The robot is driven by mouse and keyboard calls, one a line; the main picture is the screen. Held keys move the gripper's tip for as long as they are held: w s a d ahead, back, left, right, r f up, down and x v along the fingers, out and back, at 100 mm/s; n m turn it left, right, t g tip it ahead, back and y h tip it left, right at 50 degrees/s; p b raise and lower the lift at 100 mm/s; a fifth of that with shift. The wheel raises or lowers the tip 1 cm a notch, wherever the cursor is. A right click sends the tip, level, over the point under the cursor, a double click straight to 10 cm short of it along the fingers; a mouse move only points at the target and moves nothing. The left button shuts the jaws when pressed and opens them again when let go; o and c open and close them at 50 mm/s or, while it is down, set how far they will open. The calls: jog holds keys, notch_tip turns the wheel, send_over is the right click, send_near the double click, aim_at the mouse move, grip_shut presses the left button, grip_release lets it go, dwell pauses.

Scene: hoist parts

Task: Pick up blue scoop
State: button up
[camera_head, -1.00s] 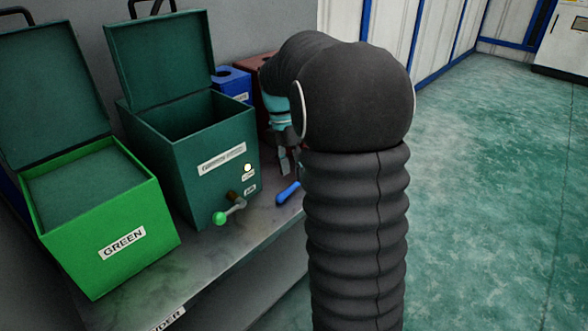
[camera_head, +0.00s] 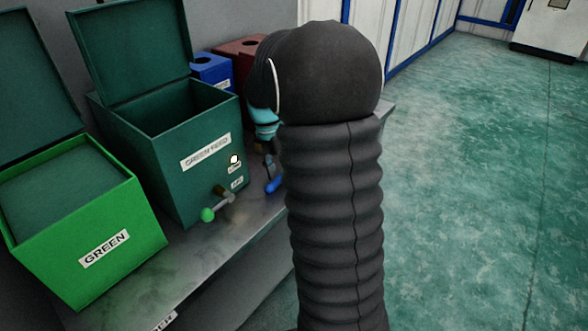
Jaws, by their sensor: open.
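The blue scoop (camera_head: 274,185) lies on the grey bench just right of the dark green box. Only its blue end shows; the rest is hidden behind my arm. My gripper (camera_head: 269,165) points down right at the scoop, partly hidden by my arm. Its jaws are open. I cannot tell whether a finger touches the scoop.
A dark green open box (camera_head: 190,150) with a green-knobbed lever (camera_head: 208,214) stands left of the scoop. A bright green box (camera_head: 90,225) is at the far left. A blue box (camera_head: 212,72) and a dark red box (camera_head: 241,50) stand behind. Open floor lies right.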

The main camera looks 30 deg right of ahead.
jog(key=shift+f, duration=0.1)
grip_shut()
dwell(0.3)
jog(key=shift+r, duration=0.65)
jog(key=r, duration=0.2)
jog(key=d+r, duration=0.1)
jog(key=shift+s+r, duration=0.25)
jog(key=shift+s, duration=0.05)
jog(key=s+d+r, duration=0.6)
jog(key=d, duration=0.2)
jog(key=shift+d+r+p, duration=0.15)
jog(key=shift+d+p, duration=0.15)
jog(key=shift+p, duration=0.05)
